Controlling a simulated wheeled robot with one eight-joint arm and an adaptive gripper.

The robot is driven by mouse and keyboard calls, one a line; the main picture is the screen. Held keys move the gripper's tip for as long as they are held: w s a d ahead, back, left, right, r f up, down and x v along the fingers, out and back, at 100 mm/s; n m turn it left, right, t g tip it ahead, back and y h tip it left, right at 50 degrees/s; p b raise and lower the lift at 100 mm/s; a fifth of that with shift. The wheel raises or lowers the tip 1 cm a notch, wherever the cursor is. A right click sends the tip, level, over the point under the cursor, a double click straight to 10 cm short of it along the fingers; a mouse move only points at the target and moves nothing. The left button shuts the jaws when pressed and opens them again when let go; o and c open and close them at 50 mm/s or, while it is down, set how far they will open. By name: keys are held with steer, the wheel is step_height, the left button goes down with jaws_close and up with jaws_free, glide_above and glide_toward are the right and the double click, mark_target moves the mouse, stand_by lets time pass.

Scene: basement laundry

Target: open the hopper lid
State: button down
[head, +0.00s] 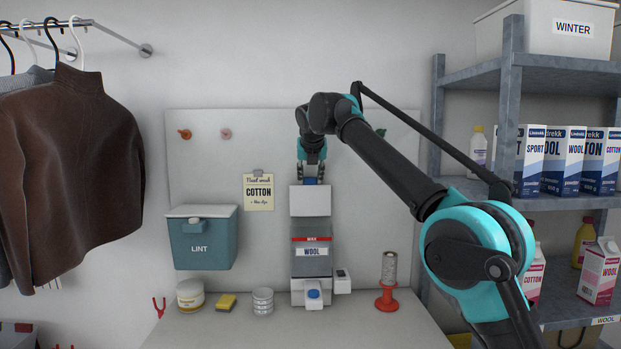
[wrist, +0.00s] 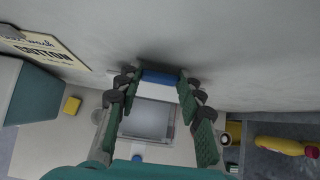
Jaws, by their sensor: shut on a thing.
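The hopper (head: 311,266) is a tall grey and white dispenser marked MAX and WOOL, standing against the back board. Its white lid (head: 310,203) appears raised upright at the back, its broad face toward the head camera. The blue handle (head: 310,181) is at the lid's top edge. My gripper (head: 311,175) reaches down from above and is shut on this handle. In the wrist view the blue handle (wrist: 160,77) lies between the two green finger pads, and the hopper's grey opening (wrist: 148,122) shows below. The fingers partly hide the handle in the head view.
A teal LINT bin (head: 202,248) hangs to the left. On the counter stand a tub (head: 190,295), a yellow sponge (head: 226,302), a stack of tins (head: 263,301) and a red twine spool stand (head: 387,299). Shelves with boxes (head: 564,160) are at right.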

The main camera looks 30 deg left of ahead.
steer(key=c, duration=1)
jaws_free()
steer(key=shift+o, duration=0.2)
steer(key=shift+s+r, duration=0.1)
steer(key=v, duration=1.1)
steer(key=shift+s+d+r, duration=0.2)
steer(key=shift+s+r, duration=0.05)
